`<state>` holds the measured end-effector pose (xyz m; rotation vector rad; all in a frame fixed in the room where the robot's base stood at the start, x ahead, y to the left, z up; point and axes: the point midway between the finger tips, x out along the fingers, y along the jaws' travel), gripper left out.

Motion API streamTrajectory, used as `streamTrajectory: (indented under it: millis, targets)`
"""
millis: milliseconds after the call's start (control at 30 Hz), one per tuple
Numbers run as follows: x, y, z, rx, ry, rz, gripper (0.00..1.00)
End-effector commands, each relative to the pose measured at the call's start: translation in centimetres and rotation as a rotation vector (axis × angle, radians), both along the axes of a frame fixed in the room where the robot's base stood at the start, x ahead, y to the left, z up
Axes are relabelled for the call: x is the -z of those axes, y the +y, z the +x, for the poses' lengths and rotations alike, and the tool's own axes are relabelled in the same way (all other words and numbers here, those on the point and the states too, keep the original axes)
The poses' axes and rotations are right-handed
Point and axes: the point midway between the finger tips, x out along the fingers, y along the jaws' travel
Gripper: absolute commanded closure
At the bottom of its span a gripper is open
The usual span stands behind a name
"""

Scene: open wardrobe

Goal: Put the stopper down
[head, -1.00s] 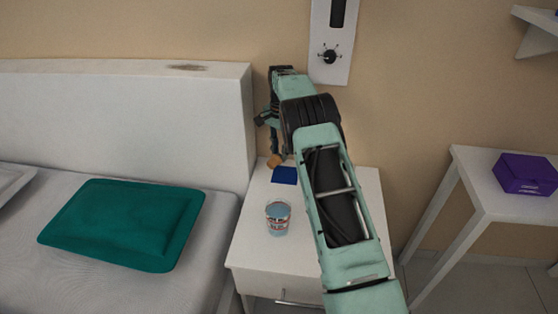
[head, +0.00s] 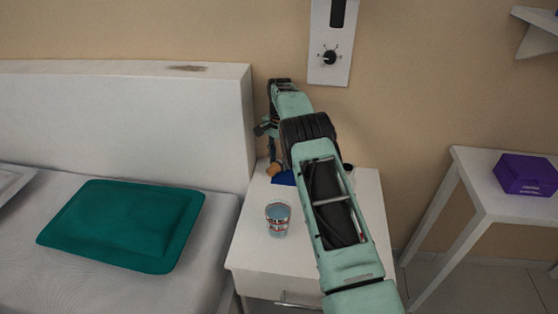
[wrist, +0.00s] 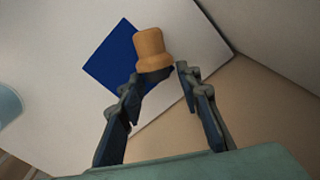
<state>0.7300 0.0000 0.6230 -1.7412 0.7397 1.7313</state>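The stopper (wrist: 152,48) is a small orange-brown cork-like piece, with one end between the fingertips of my gripper (wrist: 158,76) in the wrist view. The fingers appear shut on it. In the head view the stopper (head: 273,169) shows at the left of my gripper (head: 278,150), near the back left of the white nightstand (head: 255,250). A flat blue square (wrist: 112,55) lies on the nightstand; in the wrist view the stopper overlaps its right part. I cannot tell whether the stopper touches the surface. My arm hides much of the nightstand and most of the fingers in the head view.
A cup (head: 278,219) with bluish contents stands on the nightstand's front left. A dark-topped item (head: 348,168) shows partly behind my arm. The bed with a green pillow (head: 125,222) is at left. A purple box (head: 526,174) sits on a white table at right.

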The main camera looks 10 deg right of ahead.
Motion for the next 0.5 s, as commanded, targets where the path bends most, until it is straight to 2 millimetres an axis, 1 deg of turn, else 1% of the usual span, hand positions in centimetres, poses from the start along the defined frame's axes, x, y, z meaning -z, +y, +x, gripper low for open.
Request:
streamTrajectory:
  millis: [267, 433, 500]
  targets:
    - [0.0, 0.0, 0.0, 0.0, 0.0, 0.0, 0.63]
    - [0.5, 0.0, 0.0, 0.0, 0.0, 0.0, 0.63]
    - [-1.4, 0.0, 0.1, -0.001, -0.003, 0.0, 0.63]
